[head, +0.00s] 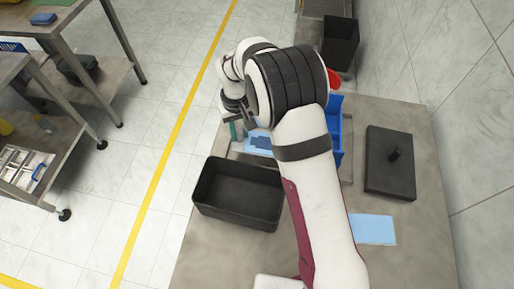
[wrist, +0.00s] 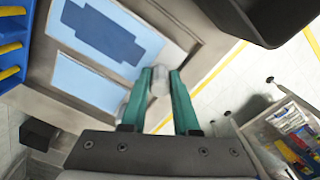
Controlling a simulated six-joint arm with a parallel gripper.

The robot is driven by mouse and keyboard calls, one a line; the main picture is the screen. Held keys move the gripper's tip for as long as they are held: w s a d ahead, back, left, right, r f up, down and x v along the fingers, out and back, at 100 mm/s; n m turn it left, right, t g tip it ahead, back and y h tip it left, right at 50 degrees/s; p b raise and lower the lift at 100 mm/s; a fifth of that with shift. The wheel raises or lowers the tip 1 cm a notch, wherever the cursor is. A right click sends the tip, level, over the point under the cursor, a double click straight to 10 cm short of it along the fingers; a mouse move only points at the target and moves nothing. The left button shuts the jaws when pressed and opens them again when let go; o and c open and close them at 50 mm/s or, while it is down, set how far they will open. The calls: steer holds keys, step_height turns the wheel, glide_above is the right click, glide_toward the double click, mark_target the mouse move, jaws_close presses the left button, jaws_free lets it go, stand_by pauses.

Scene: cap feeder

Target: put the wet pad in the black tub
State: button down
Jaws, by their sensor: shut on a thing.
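The black tub (head: 206,205) stands open and empty on the table, left of my arm in the head view. Its dark edge also shows at the upper right of the wrist view (wrist: 258,22). A light blue sheet with a darker blue patch (wrist: 102,32) lies in a shallow metal frame; I cannot tell for sure that it is the wet pad. My gripper (wrist: 160,84) has green fingers, shut on a small pale grey-white thing (wrist: 159,80). In the head view my gripper (head: 236,130) is beyond the tub, and its held thing is not clear there.
A second light blue panel (wrist: 84,86) lies beside the patched one. A blue bin (head: 336,128) stands right of my wrist. A black slab with a knob (head: 388,178) and a light blue sheet (head: 374,230) lie on the table's right. A dark bin (head: 340,42) stands beyond.

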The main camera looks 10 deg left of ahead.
steer(key=shift+r, duration=1.6)
